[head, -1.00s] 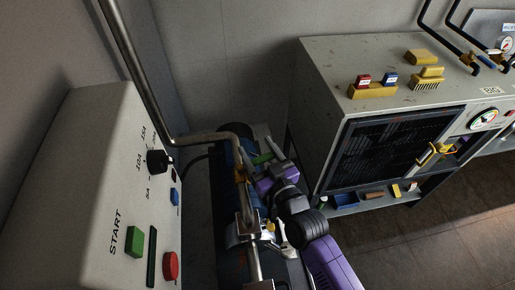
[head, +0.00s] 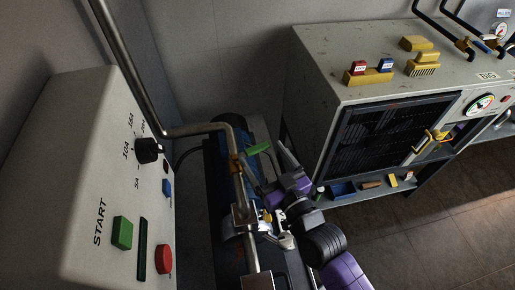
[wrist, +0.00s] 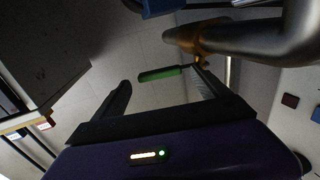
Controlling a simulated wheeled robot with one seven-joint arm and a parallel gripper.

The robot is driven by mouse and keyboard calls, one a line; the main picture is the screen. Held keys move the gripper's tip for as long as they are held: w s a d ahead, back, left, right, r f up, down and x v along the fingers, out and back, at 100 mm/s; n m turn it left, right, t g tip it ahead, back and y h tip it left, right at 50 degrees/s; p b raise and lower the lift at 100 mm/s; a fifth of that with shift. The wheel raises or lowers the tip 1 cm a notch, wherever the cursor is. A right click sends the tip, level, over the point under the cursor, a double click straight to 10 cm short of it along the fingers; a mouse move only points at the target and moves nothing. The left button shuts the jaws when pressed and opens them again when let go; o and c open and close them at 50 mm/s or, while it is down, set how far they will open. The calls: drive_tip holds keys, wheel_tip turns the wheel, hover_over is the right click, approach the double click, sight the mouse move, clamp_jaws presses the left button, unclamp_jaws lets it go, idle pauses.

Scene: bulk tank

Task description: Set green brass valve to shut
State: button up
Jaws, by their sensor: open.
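The brass valve (head: 236,165) sits on the steel pipe in the head view, with its green handle (head: 259,147) sticking out to the right, across the pipe. In the wrist view the green handle (wrist: 162,74) lies at the level of my fingertips, in the gap between them, and the brass body (wrist: 205,45) is at upper right. My gripper (head: 270,166) is open, just right of and below the handle in the head view. No grip on the handle shows, and contact cannot be told.
The bent steel pipe (head: 196,129) runs close left of my gripper. A control box (head: 80,160) with a dial, green START button and red button stands at left. A grey cabinet (head: 330,60) with a dark grille stands at right. Floor (head: 440,230) is clear at lower right.

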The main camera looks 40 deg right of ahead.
drive_tip(key=shift+s+a, duration=0.1)
drive_tip(key=shift+s, duration=0.5)
